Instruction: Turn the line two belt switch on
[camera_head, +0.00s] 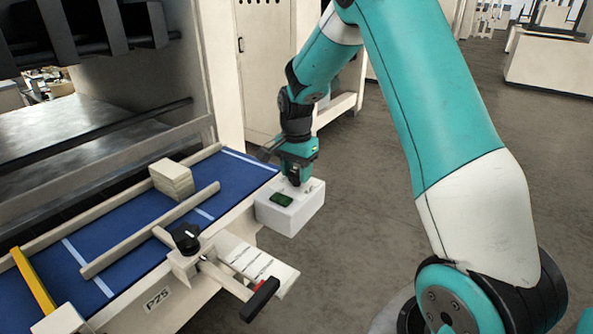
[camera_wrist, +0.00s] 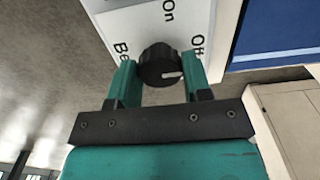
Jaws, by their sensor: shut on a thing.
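The belt switch is a round black knob (camera_wrist: 157,60) on a white box, close in the wrist view. The box face reads "On", "Off" and a partly hidden word starting "Be". The knob's white mark points to the right in that view, on the side of the "Off" label. My gripper (camera_wrist: 162,72) has a teal finger on each side of the knob and is shut on it. In the head view the white switch box (camera_head: 290,216) is at the end of the blue belt. My gripper (camera_head: 297,176) points down onto its top and hides the knob.
The blue belt (camera_head: 125,222) carries a stack of kraft-coloured blocks (camera_head: 172,179) beside a guide rail (camera_head: 150,230). Another black knob (camera_head: 186,238) and a black-handled lever (camera_head: 260,299) stand at the belt's near side. The floor on the right is open.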

